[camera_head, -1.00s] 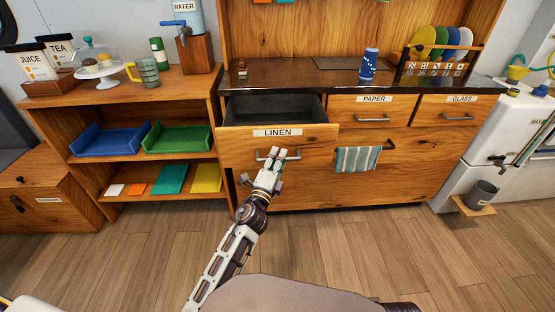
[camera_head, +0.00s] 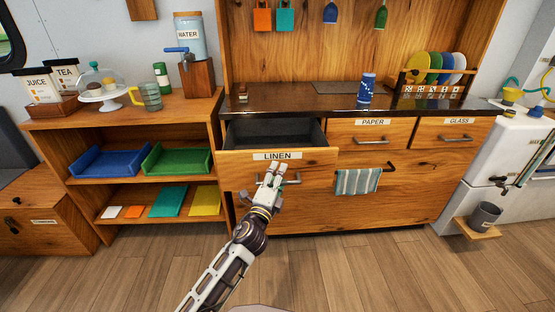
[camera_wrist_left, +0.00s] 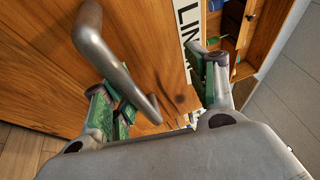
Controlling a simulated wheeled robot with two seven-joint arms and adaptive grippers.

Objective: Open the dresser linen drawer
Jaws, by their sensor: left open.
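The linen drawer (camera_head: 232,170), a wooden front with a LINEN label (camera_head: 277,156), stands pulled out at the dresser's upper left. Its dark interior (camera_head: 275,133) shows and looks empty. Its grey bar handle (camera_head: 296,181) is partly hidden behind my left gripper (camera_head: 271,172). That gripper is open in front of the drawer front, its tips just below the label. In the left wrist view the handle (camera_wrist_left: 115,65) runs close by the left finger, and the label (camera_wrist_left: 187,40) lies beyond the right finger. I cannot tell whether a finger touches the handle. My right gripper is not in view.
The paper drawer (camera_head: 345,142) and glass drawer (camera_head: 480,134) are shut. A striped towel (camera_head: 357,181) hangs on a bar below them. A shelf unit (camera_head: 130,112) with trays stands close at left. The floor (camera_head: 360,270) before the dresser is clear.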

